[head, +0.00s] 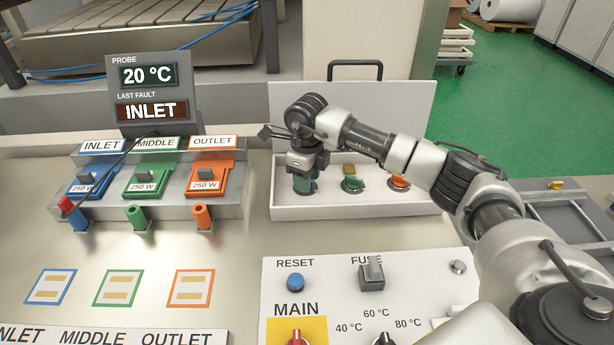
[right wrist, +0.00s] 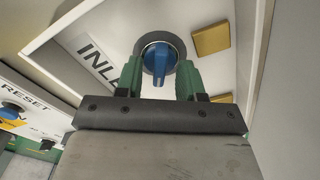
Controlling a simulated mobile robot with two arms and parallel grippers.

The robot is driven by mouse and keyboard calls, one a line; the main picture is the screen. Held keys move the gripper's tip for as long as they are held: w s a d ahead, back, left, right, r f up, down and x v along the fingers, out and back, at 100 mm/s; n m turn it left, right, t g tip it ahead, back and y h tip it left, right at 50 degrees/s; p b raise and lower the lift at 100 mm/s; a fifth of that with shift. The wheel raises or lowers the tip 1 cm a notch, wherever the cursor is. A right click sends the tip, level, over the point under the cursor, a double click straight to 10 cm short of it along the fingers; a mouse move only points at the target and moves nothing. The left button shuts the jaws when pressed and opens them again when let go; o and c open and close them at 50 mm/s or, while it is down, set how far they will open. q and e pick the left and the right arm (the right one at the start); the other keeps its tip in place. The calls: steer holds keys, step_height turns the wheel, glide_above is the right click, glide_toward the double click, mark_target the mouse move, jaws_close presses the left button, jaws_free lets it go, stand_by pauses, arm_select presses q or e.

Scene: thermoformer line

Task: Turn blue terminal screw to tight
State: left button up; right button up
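The blue terminal screw (right wrist: 158,61) is a round blue knob with a raised grip bar, set in a dark ring beside the INLET label (right wrist: 97,58). In the right wrist view its bar points down toward my gripper. My right gripper (right wrist: 159,80) is open, with one green finger on each side of the knob and visible gaps to the bar. In the head view my right gripper (head: 304,186) is at the left end of the white terminal box (head: 285,203) and mostly hides the blue screw. My left gripper is not in view.
A green knob (head: 352,184) and an orange knob (head: 399,181) stand in the same box, just right of my gripper. Its raised lid (head: 400,108) is behind my arm. The control panel (head: 330,268) lies in front. The probe display (head: 150,95) reads 20 °C and INLET.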

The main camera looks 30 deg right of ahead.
step_height(320, 180, up, 11)
steer(key=b, duration=0.2)
stand_by(0.3)
